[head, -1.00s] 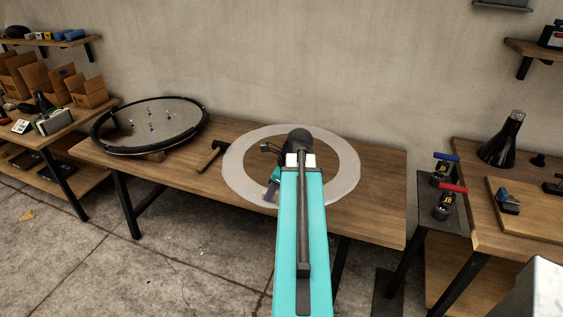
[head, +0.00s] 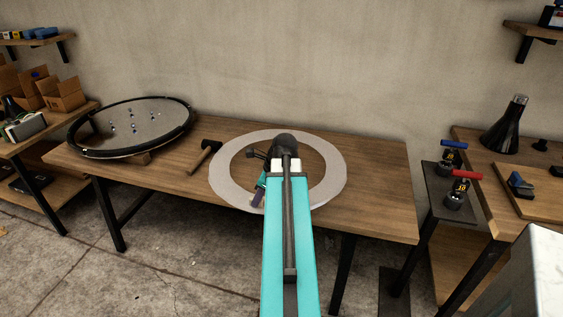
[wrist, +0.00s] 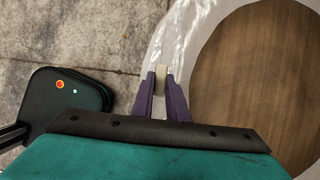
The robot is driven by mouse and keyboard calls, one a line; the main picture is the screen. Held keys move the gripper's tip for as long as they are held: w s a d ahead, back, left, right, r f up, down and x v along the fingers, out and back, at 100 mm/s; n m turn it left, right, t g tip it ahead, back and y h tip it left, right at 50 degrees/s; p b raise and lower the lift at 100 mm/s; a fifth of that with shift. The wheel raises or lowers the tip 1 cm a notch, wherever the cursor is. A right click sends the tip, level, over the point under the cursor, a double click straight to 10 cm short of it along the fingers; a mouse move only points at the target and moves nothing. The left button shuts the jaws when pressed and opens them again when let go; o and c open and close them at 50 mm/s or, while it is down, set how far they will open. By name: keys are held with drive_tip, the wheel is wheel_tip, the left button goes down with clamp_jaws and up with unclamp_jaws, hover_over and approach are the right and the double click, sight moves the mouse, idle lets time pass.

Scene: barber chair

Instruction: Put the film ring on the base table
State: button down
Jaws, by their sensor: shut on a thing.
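The film ring (head: 335,177) is a flat, pale, translucent ring. My gripper (head: 257,199) is shut on its near left part; the wrist view shows the purple fingers (wrist: 160,74) closed at the band of the ring (wrist: 184,22). In the head view the ring lies over the right half of a long wooden table (head: 385,205), and its near edge is close to the table's front edge. The wrist view shows floor beside the ring and wood through its hole. My arm hides part of the ring. I cannot tell how high the ring is above the wood.
A round, dark-rimmed disc (head: 135,122) with small parts sits at the table's left. A hammer (head: 205,156) lies between disc and ring. A stand with red and blue-handled tools (head: 460,180) and a workbench with a black cone (head: 506,126) stand at the right.

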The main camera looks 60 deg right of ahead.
drive_tip(key=shift+d, duration=0.1)
drive_tip(key=s+d, duration=0.2)
drive_tip(key=d, duration=0.2)
drive_tip(key=s+d+f+p, duration=0.1)
drive_tip(key=s+d, duration=0.2)
drive_tip(key=d, duration=0.2)
drive_tip(key=s+d+p, duration=0.1)
drive_tip(key=s+d, duration=0.1)
drive_tip(key=d, duration=0.3)
drive_tip(key=shift+s+f, duration=0.2)
drive_tip(key=shift+f, duration=0.05)
drive_tip(key=shift+f+p, duration=0.35)
drive_tip(key=shift+f, duration=1.5)
drive_tip(key=c, duration=1.7)
unclamp_jaws()
drive_tip(key=shift+c, duration=0.2)
